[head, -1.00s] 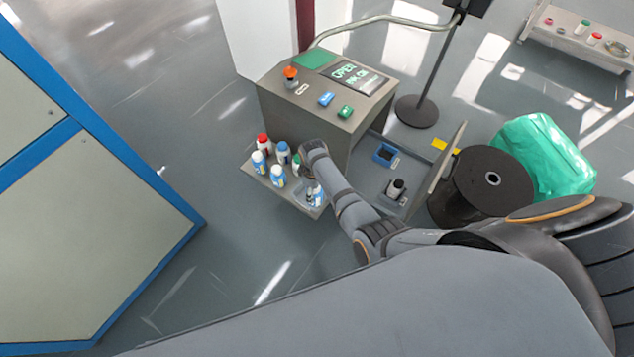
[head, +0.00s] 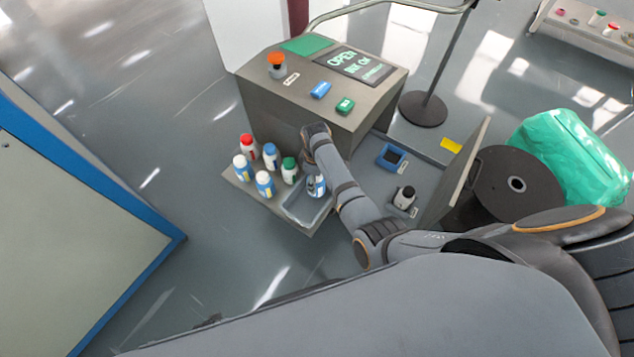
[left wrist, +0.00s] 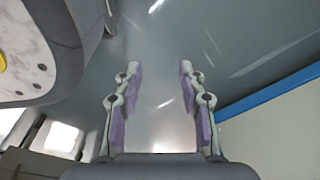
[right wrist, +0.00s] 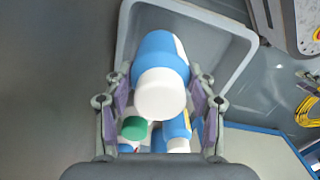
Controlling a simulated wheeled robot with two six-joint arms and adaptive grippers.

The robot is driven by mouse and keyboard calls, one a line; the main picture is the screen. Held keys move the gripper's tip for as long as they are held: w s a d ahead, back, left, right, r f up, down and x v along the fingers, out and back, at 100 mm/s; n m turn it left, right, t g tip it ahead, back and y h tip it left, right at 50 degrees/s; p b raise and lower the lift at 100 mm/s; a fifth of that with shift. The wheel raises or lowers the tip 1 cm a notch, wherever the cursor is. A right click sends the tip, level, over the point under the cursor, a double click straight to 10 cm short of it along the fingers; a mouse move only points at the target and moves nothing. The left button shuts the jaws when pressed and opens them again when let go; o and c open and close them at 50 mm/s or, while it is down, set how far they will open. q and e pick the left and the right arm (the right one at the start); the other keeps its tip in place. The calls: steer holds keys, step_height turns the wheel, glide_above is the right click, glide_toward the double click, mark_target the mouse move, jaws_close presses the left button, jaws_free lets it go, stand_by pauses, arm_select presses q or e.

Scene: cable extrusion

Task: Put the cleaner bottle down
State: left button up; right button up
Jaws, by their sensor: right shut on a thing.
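My right gripper (right wrist: 160,85) is shut on a blue bottle with a white cap (right wrist: 160,92). The bottle is over or inside a grey open tray (right wrist: 225,30); I cannot tell whether it touches the tray floor. In the head view the held bottle (head: 316,186) shows beside my right wrist, at the tray's (head: 305,217) far right end. The right fingers are mostly hidden there by my arm. My left gripper (left wrist: 158,72) is open and empty above bare floor in the left wrist view.
Several bottles with red (head: 247,141), blue, white and green (head: 289,164) caps stand on the shelf left of the tray. A grey control console (head: 330,90) rises behind. A black reel (head: 515,185) and green bag (head: 570,155) are at right.

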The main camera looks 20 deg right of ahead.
steer(key=shift+f, duration=0.1)
steer(key=f+b, duration=0.2)
steer(key=b, duration=0.1)
steer(key=shift+w+d+f, duration=0.15)
steer(key=shift+w+f, duration=0.05)
steer(key=shift+w, duration=0.1)
steer(key=shift+s+f+b, duration=0.1)
steer(key=shift+f+b, duration=0.35)
steer(key=shift+b, duration=0.2)
arm_select(q)
steer(key=w+d+r, duration=0.2)
steer(key=w+r, duration=0.4)
steer(key=w, duration=0.1)
steer(key=shift+w+d, duration=0.15)
steer(key=shift+w, duration=0.25)
arm_select(e)
steer(key=shift+f, duration=0.2)
steer(key=o, duration=1.3)
steer(key=shift+o, duration=0.2)
steer(key=shift+r, duration=0.15)
